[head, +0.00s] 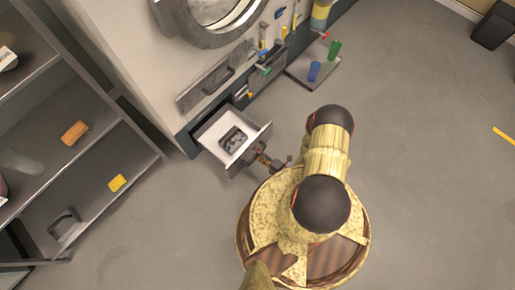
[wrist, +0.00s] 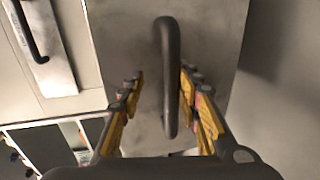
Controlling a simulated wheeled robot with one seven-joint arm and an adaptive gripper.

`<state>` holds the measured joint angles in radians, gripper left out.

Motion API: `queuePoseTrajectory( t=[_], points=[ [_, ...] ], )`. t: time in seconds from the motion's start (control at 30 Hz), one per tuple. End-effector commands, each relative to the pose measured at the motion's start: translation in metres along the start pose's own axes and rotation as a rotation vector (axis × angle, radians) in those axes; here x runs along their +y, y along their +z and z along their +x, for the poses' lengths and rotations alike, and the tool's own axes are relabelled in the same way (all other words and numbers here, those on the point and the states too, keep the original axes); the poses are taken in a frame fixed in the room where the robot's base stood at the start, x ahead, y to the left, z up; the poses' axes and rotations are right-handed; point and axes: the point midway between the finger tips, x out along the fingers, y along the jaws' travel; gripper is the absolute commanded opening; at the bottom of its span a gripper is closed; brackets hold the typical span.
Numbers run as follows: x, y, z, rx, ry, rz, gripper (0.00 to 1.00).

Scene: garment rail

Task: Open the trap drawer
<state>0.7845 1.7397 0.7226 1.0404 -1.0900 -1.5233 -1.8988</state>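The trap drawer (head: 247,156) stands pulled out from the base of the pale machine in the head view, with a white inside. A dark grey patterned item (head: 233,139) lies in it. In the wrist view, its grey metal front (wrist: 210,40) carries a dark upright bar handle (wrist: 167,70). My gripper (wrist: 161,88) has its yellow-padded fingers apart, one on each side of the handle. The right finger is close to the handle; a visible gap lies on the left. In the head view, my gripper (head: 270,160) is at the drawer front, partly hidden by my arm.
A closed panel with a handle (head: 215,82) sits above the drawer, below a round door (head: 208,12). A shelf unit (head: 90,150) with several small items stands at left. A low tray with a blue and a green cylinder (head: 314,71) is behind.

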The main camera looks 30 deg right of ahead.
Motion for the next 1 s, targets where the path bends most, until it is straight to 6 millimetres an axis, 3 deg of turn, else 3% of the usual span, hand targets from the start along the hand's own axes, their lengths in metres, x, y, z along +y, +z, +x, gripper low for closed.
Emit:
queuePoseTrajectory(
  t=[0.13,0.33,0.4,0.47,0.53,0.57,0.67,0.7,1.0],
  points=[
    [0.023,0.001,-0.004,0.000,0.007,0.000,0.32],
    [0.051,0.001,-0.010,0.002,0.011,0.000,0.69],
    [0.061,0.001,-0.012,0.003,0.011,0.000,0.78],
    [0.068,0.001,-0.013,0.003,0.012,0.001,0.80],
    [0.075,0.001,-0.015,0.003,0.012,0.001,0.78],
    [0.078,0.001,-0.015,0.003,0.011,0.001,0.71],
    [0.083,0.000,-0.017,0.003,0.008,0.001,0.38],
    [0.084,0.000,-0.017,0.002,0.007,0.001,0.31],
    [0.085,0.000,-0.018,0.001,0.005,0.000,0.31]
  ],
)
